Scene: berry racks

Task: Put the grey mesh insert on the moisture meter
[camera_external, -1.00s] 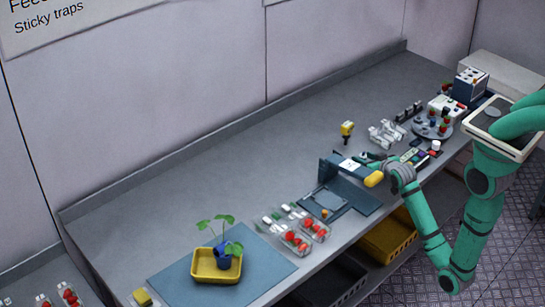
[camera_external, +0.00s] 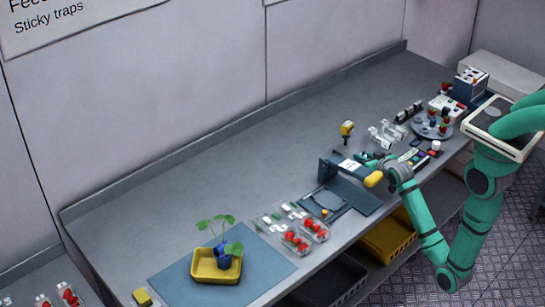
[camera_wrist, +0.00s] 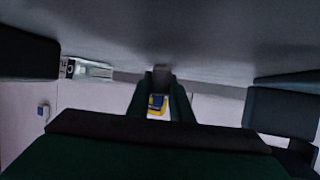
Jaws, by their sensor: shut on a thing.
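The yellow moisture meter (camera_external: 347,128) stands on a thin dark stem at the back of the bench, beyond my gripper in the external view. In the wrist view the meter (camera_wrist: 157,103) shows yellow with a blue face, framed between my fingers. My gripper (camera_external: 369,158) is low over the bench, in front of the meter and apart from it. In the wrist view my gripper (camera_wrist: 161,80) is shut on a small grey piece (camera_wrist: 161,73), which seems to be the mesh insert. Its mesh is too small and dark to make out.
A blue stand with an upright panel (camera_external: 328,172) and a yellow knob (camera_external: 373,179) is close to my wrist. Clear plastic pieces (camera_external: 386,134) lie right of the meter. Berry punnets (camera_external: 296,240) and a yellow tray (camera_external: 216,266) are at left. The back left bench is free.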

